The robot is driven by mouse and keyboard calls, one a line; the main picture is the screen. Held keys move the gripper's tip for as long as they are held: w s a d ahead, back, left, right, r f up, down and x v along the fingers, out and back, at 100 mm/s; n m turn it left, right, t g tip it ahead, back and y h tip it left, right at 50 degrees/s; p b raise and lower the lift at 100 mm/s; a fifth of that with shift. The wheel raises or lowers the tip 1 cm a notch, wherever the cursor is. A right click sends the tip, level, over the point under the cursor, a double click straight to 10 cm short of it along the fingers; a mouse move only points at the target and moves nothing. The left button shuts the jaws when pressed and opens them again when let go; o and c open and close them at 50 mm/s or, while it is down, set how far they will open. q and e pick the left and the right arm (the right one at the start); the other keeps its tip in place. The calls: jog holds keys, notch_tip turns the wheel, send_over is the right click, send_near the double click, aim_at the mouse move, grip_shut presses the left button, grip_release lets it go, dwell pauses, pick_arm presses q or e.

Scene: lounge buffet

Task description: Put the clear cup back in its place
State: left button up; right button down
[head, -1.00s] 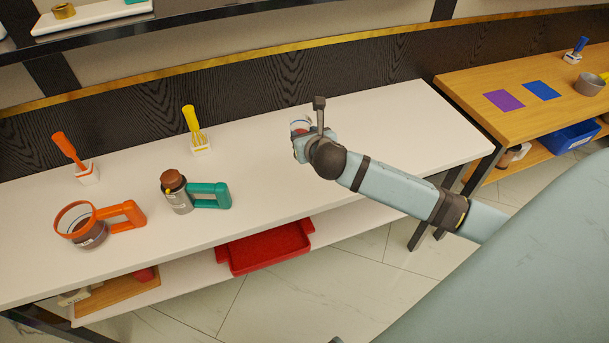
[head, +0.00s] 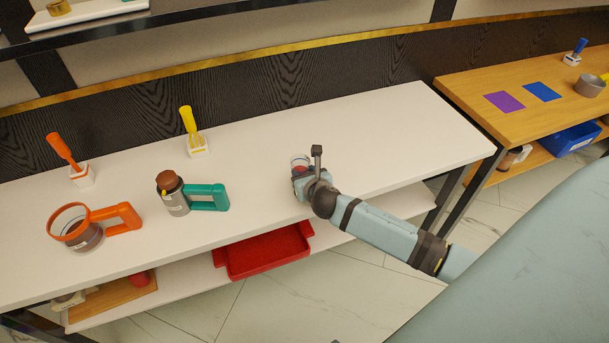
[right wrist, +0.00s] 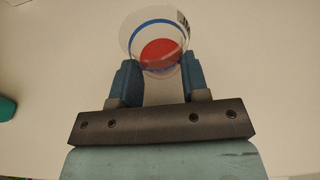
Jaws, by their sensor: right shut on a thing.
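The clear cup (right wrist: 157,28) has a blue ring near its rim and red at its bottom. In the right wrist view it stands between the two blue fingers of my right gripper (right wrist: 159,82), which is shut on it. In the head view the cup (head: 299,161) shows only partly behind my right gripper (head: 303,176), over the right half of the white table (head: 390,130). I cannot tell whether the cup touches the tabletop. My left gripper is not in view.
An orange-handled jug (head: 82,236), a dark jar with a green handle (head: 175,198), an orange brush (head: 62,150) and a yellow brush (head: 188,122) stand on the table's left half. A red tray (head: 265,255) is on the lower shelf. The table's right end is clear.

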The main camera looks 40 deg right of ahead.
jog(key=c, duration=0.6)
grip_release()
jog(key=shift+f, duration=0.1)
